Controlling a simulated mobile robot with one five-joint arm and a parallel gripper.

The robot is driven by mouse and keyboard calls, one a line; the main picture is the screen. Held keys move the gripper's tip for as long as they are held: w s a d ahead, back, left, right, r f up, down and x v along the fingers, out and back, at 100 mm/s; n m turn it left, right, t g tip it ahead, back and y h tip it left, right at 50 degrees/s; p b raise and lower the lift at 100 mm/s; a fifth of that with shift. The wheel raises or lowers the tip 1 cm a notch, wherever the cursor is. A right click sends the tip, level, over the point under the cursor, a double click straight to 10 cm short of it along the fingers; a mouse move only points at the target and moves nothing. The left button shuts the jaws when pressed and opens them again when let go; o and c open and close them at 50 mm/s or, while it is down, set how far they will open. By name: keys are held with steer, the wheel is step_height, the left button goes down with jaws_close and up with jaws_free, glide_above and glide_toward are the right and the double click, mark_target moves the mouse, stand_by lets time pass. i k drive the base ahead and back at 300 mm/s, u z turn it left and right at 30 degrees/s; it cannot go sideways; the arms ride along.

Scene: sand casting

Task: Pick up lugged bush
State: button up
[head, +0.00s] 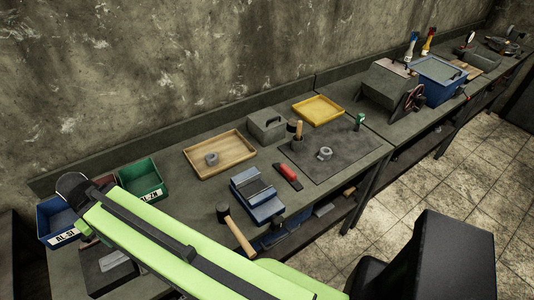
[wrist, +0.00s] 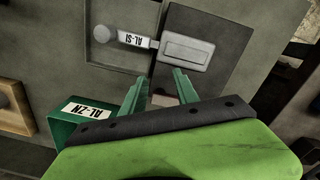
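Two small grey ring-shaped parts show in the head view. One ring part (head: 211,159) sits in the shallow wooden tray (head: 240,138). The other ring part (head: 325,154) lies on the dark mat (head: 345,165). Both are small here, and I cannot tell which is the lugged bush. My green arm crosses the lower left of the head view, its far end over the left of the bench, away from both parts. In the wrist view my gripper (wrist: 160,80) has its two green fingers apart, with nothing between them.
Blue (head: 58,222) and green (head: 142,180) bins stand at the bench's left.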

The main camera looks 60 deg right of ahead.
mark_target(325, 154)
steer(key=u, duration=1.65)
steer(key=k, duration=2)
steer(key=z, duration=0.25)
